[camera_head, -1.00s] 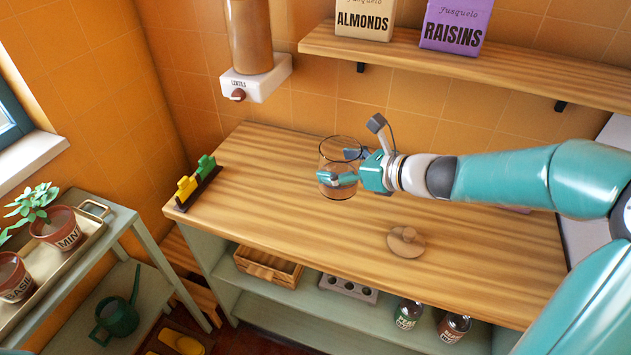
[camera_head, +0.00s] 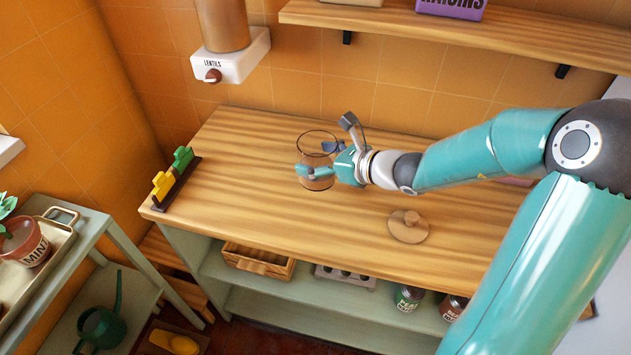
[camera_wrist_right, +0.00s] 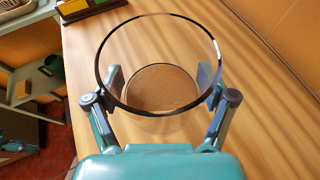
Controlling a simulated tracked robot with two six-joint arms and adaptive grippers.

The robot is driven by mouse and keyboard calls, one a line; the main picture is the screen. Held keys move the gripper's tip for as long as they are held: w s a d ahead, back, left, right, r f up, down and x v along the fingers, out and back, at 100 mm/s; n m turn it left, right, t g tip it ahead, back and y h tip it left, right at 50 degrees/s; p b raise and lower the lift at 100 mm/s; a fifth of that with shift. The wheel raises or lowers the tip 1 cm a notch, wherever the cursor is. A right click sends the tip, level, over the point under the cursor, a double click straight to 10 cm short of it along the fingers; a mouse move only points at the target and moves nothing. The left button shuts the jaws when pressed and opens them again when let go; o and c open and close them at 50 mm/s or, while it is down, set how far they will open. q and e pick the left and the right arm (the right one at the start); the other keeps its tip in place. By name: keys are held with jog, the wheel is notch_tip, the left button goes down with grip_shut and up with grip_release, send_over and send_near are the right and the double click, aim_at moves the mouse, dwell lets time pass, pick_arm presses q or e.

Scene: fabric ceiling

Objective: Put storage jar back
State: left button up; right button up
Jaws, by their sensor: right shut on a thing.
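The storage jar (camera_head: 317,147) is a clear glass cylinder with no lid on it. It is upright at the left-middle of the wooden counter, with a layer of something brown at its bottom. My right gripper (camera_head: 318,160) is shut on the jar, a finger on each side. In the right wrist view the jar (camera_wrist_right: 158,120) fills the space between the fingers of the gripper (camera_wrist_right: 162,95), its rim open towards the camera. I cannot tell whether its base touches the counter. A round wooden lid with a knob (camera_head: 408,228) lies on the counter to the right. My left gripper is not in view.
A lentil dispenser (camera_head: 232,58) hangs on the wall at the back left. Yellow and green clips on a dark holder (camera_head: 174,183) stand at the counter's left end. A wall shelf (camera_head: 420,30) runs above. The front-left counter is clear.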

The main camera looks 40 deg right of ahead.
jog(key=shift+f, duration=2.8)
jog(key=shift+b, duration=0.3)
jog(key=shift+f, duration=0.2)
jog(key=o, duration=1.5)
jog(key=shift+s, duration=0.1)
jog(key=shift+r, duration=0.15)
jog(key=shift+s+d, duration=0.1)
jog(key=v, duration=1.1)
jog(key=shift+s+r, duration=0.2)
jog(key=shift+s, duration=0.2)
